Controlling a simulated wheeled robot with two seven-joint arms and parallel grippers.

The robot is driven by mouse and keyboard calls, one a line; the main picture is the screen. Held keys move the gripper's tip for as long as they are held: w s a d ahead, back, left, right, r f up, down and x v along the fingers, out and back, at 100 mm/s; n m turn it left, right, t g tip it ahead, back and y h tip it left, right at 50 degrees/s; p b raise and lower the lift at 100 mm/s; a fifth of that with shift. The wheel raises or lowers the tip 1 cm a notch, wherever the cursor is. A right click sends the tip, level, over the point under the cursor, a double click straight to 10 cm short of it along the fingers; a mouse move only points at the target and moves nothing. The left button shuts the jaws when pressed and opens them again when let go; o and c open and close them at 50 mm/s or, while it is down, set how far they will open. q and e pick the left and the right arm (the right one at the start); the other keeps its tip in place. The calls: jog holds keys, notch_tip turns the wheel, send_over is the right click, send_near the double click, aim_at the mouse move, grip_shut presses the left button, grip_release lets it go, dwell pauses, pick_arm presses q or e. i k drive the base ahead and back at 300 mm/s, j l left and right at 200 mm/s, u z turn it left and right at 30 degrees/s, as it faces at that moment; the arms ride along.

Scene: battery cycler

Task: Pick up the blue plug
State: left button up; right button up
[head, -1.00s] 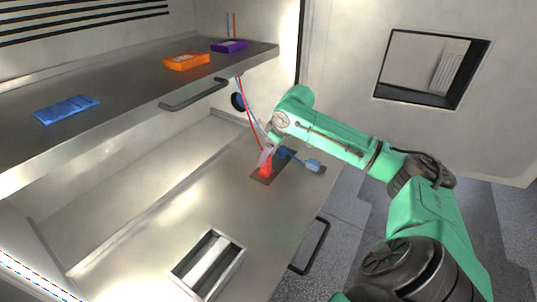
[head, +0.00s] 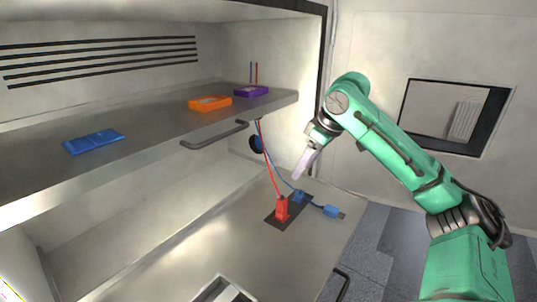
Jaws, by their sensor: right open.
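The blue plug (head: 333,211) lies on the lower metal surface, just right of a dark plate (head: 272,222). A blue cable joins it to a small blue block (head: 299,196) at the plate's right side. A red plug (head: 282,208) stands upright on the same plate with a red cable. My right gripper (head: 300,172) is open and empty, pointing down above the plate, up and left of the blue plug and apart from it. Its two fingers overlap in this view. My left gripper is not in view.
The upper shelf holds a flat blue pack (head: 94,141), an orange pack (head: 210,103) and a purple pack (head: 251,91). Its handle (head: 215,135) juts out at the front. A metal tray (head: 222,290) sits at the bottom. The lower surface left of the plate is clear.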

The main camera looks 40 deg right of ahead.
aim_at(331, 210)
jog(key=k+l, duration=0.2)
jog(key=k, duration=0.3)
jog(key=k+l, duration=0.25)
jog(key=k, duration=0.2)
